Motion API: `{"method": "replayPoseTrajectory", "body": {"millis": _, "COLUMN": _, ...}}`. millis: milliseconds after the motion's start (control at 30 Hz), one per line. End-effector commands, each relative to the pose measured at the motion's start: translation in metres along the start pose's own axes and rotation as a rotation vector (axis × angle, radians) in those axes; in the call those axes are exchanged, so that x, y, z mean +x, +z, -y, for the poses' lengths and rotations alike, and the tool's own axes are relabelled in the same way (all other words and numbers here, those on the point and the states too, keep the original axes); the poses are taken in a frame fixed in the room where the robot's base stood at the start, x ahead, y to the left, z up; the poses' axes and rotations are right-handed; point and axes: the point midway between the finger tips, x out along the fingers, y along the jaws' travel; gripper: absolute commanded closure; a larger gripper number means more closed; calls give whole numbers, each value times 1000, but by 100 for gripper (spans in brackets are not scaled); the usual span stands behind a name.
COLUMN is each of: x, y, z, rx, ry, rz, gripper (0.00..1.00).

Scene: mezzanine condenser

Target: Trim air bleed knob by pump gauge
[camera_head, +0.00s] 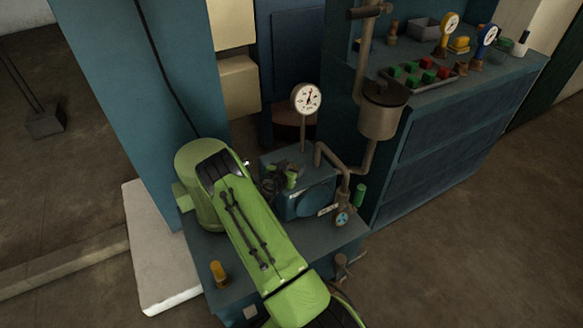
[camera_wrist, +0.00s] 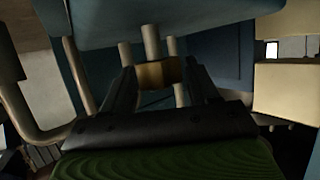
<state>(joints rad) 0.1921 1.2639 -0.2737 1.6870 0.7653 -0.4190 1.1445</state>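The pump gauge (camera_head: 307,98) is a round white dial on a thin upright stem above a small blue pump unit (camera_head: 310,198). In the wrist view, the fingers of my gripper (camera_wrist: 159,75) stand on either side of a short brass-coloured round piece (camera_wrist: 157,73) on a pale stem. It looks like a knob, but I cannot confirm that it is the air bleed knob. Its edges line up with the fingertips; contact is unclear. In the head view, my green arm hides part of the pump area, and I cannot make out the fingertips clearly.
Pipes and a metal canister (camera_head: 380,108) rise close to the pump's right. A small blue valve wheel (camera_head: 342,217) sits on the pipework. An amber-topped fitting (camera_head: 218,272) stands at the front left. A workbench (camera_head: 440,150) carries gauges and coloured blocks. Open floor lies right.

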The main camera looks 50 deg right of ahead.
Motion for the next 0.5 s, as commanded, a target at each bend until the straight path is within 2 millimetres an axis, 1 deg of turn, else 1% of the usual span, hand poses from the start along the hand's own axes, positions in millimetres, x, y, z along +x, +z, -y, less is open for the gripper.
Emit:
{"method": "replayPoseTrajectory", "body": {"millis": 33, "x": 0, "y": 0, "z": 0, "rx": 0, "ry": 0, "rz": 0, "gripper": 49}}
{"method": "replayPoseTrajectory", "body": {"millis": 200, "x": 0, "y": 0, "z": 0, "rx": 0, "ry": 0, "rz": 0, "gripper": 75}}
{"method": "replayPoseTrajectory", "body": {"millis": 233, "x": 0, "y": 0, "z": 0, "rx": 0, "ry": 0, "rz": 0, "gripper": 78}}
{"method": "replayPoseTrajectory", "body": {"millis": 500, "x": 0, "y": 0, "z": 0, "rx": -10, "ry": -27, "rz": 2, "gripper": 78}}
